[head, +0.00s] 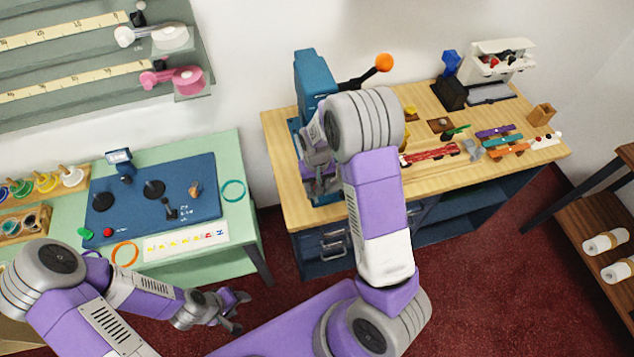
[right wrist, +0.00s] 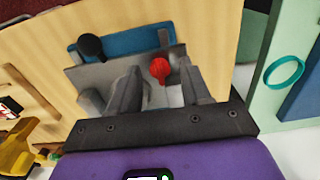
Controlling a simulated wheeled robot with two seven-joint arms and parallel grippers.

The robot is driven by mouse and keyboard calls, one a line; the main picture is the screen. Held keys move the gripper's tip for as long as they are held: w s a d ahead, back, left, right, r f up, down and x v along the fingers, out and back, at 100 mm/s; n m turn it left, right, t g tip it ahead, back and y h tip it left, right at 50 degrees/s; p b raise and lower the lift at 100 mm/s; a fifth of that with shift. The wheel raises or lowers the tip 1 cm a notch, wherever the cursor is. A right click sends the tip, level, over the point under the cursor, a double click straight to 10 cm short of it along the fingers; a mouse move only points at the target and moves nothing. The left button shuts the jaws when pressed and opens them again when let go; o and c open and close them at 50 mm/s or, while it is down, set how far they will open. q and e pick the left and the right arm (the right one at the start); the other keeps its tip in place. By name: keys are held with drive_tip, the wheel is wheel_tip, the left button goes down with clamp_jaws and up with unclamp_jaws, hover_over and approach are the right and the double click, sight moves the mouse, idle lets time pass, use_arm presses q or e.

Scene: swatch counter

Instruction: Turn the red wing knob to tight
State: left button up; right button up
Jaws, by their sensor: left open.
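The red wing knob (right wrist: 160,69) shows in the right wrist view, on a grey metal part of the blue device (head: 314,80) on the wooden bench. In the head view the knob is hidden behind my right arm and gripper. My right gripper (right wrist: 163,82) has its two fingers apart, one on each side of the knob in the picture, with visible gaps. I cannot tell how deep the knob sits between them. The right gripper also shows in the head view (head: 318,165), partly hidden. My left gripper (head: 236,312) is open and empty, low in front of the green table.
A black knob (right wrist: 90,45) is beside the red one. The device's lever ends in an orange ball (head: 384,62). The bench (head: 285,190) holds several coloured tools at right. The green table (head: 245,255) carries a blue panel (head: 135,215) and a teal ring (head: 233,191).

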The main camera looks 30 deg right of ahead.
wheel_tip(320, 180, up, 8)
drive_tip(key=shift+f+p, duration=0.2)
drive_tip(key=shift+p, duration=0.25)
idle(0.7)
